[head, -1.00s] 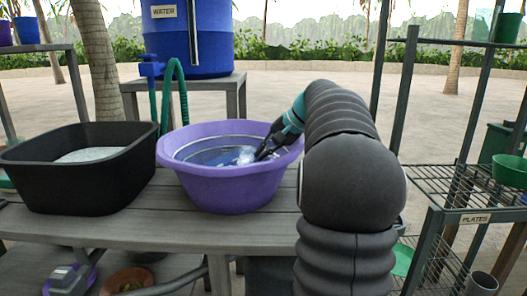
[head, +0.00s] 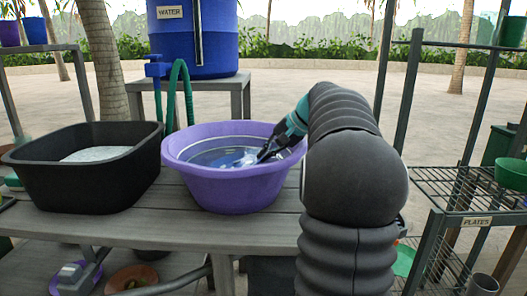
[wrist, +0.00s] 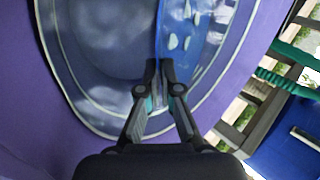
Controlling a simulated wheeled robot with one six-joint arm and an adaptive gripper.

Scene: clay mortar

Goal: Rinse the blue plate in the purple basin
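The purple basin (head: 232,187) stands on the grey table with water in it. My gripper (head: 262,156) reaches into it from the right. In the wrist view, my gripper (wrist: 160,72) is closed on the edge of the blue plate (wrist: 188,50). The plate stands tilted, nearly edge-on, and its visible face has several whitish spots; I cannot tell whether they are dirt or glints. In the head view the plate is hard to separate from the water and its bright reflections. The purple basin wall (wrist: 95,120) surrounds the fingers in the wrist view.
A black tub (head: 85,185) with pale contents stands left of the basin. A blue water barrel (head: 215,40) with a green hose (head: 183,85) stands behind. A wire rack labelled "PLATES" (head: 477,221) is at right.

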